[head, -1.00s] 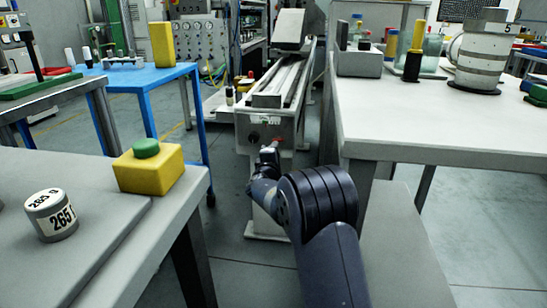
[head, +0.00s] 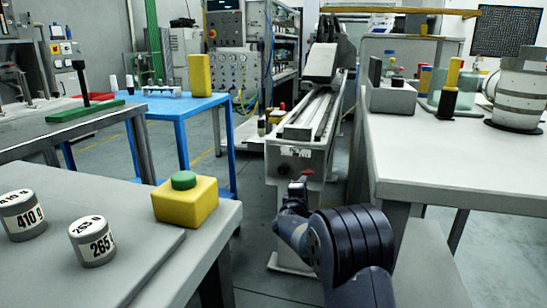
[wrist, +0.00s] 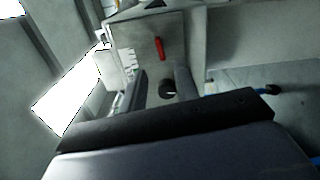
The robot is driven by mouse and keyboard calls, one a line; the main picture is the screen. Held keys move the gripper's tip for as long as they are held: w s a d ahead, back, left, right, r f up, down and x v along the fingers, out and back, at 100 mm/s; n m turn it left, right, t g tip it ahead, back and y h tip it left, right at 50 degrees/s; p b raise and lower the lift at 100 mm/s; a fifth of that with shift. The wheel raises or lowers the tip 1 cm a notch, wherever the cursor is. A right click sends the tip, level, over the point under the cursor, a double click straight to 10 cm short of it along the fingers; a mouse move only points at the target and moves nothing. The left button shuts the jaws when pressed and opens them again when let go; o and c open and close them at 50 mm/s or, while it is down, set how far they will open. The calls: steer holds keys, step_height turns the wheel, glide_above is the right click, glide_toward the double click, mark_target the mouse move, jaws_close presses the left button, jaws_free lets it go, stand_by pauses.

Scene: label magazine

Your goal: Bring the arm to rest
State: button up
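My arm reaches forward from the bottom of the head view, low in the gap between the benches. My gripper (head: 297,187) is at its far end, in front of the end face of a long grey rail machine (head: 295,158). In the wrist view my gripper (wrist: 162,88) shows two dark fingers with a gap between them and nothing held. A round black knob on the machine's face shows through the gap. A red handle (wrist: 159,48) is above it. I cannot tell whether the fingers touch the machine.
The left bench (head: 140,262) carries a yellow block with a green button (head: 186,203) and two labelled weights, 410 g (head: 22,216) and 265 g (head: 92,241). A blue table (head: 180,105) stands behind. A white bench (head: 430,160) is close on the right. Floor shows between them.

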mark_target(308, 173)
steer(key=x, duration=0.9)
steer(key=shift+b, duration=0.35)
steer(key=shift+s, duration=0.1)
steer(key=p+v, duration=0.1)
steer(key=v, duration=0.9)
steer(key=shift+n, duration=0.7)
steer(key=b+x, duration=0.1)
steer(key=x, duration=0.9)
steer(key=n, duration=0.5)
steer(key=shift+r, duration=0.1)
steer(key=n+p, duration=0.1)
steer(key=n, duration=0.1)
steer(key=shift+a+r+n, duration=0.1)
steer(key=shift+n, duration=0.3)
steer(key=shift+n+p, duration=0.95)
steer(key=shift+n, duration=0.25)
